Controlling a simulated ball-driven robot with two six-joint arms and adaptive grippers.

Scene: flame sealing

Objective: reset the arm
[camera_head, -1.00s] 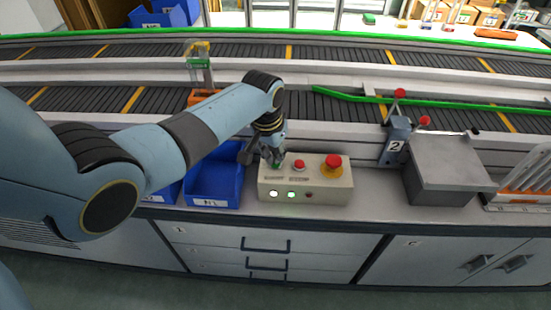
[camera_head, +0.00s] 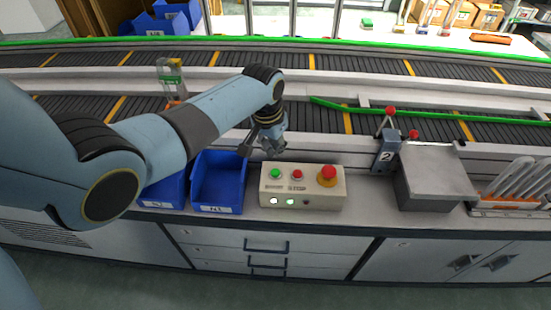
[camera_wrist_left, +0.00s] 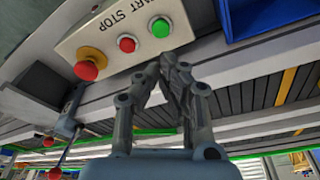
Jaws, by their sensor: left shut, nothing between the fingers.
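My left arm reaches in from the left in the head view. Its gripper (camera_head: 272,148) hangs behind and above the control box (camera_head: 330,199), apart from it. In the left wrist view the gripper (camera_wrist_left: 170,62) is shut with nothing between its fingers. The box has a green button (camera_head: 275,173), a red button (camera_head: 297,175) and a larger red knob (camera_head: 327,174) on a yellow base. The green button (camera_wrist_left: 160,27) shows beside the fingertips in the wrist view. Two lamps on the box front are lit, one white and one green. My right gripper is not in view.
Blue bins (camera_head: 218,184) stand left of the box. A grey box-shaped device (camera_head: 434,176) and a post marked 2 (camera_head: 386,156) with red-knobbed levers stand to the right. A conveyor (camera_head: 350,65) runs behind. White-handled tools (camera_head: 512,183) sit at far right.

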